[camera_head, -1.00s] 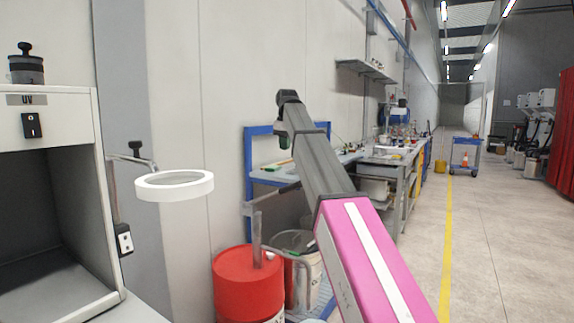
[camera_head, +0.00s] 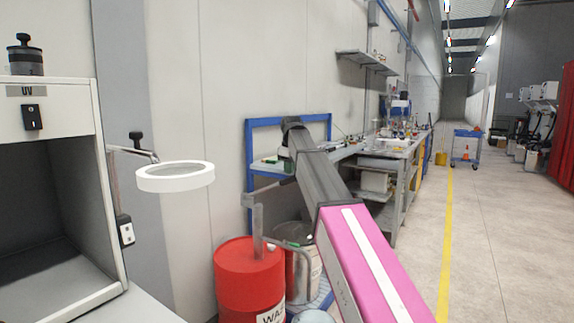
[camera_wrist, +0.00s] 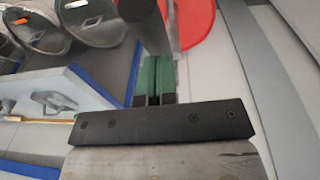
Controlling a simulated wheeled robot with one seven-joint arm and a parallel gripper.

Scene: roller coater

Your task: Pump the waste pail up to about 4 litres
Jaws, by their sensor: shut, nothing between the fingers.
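A red drum (camera_head: 245,283) with a partly visible label starting "WA" stands at the lower middle of the head view. A grey pump (camera_head: 258,228) with a pipe and side arm rises from its top. A grey metal pail (camera_head: 302,262) stands just behind and right of the drum, partly hidden by my arm; its liquid level cannot be read. My gripper (camera_head: 285,163) is beyond the pump in the head view, mostly hidden by my wrist. In the wrist view its green fingers (camera_wrist: 154,80) are shut and empty, with a dark grey bar (camera_wrist: 143,22) near their tips and red (camera_wrist: 197,20) beyond.
A blue-framed bench (camera_head: 250,150) stands behind the pump, and a grey workbench (camera_head: 395,160) runs on along the wall. A round white lamp ring (camera_head: 176,187) and a UV cabinet (camera_head: 50,150) are at left. The floor at right is open.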

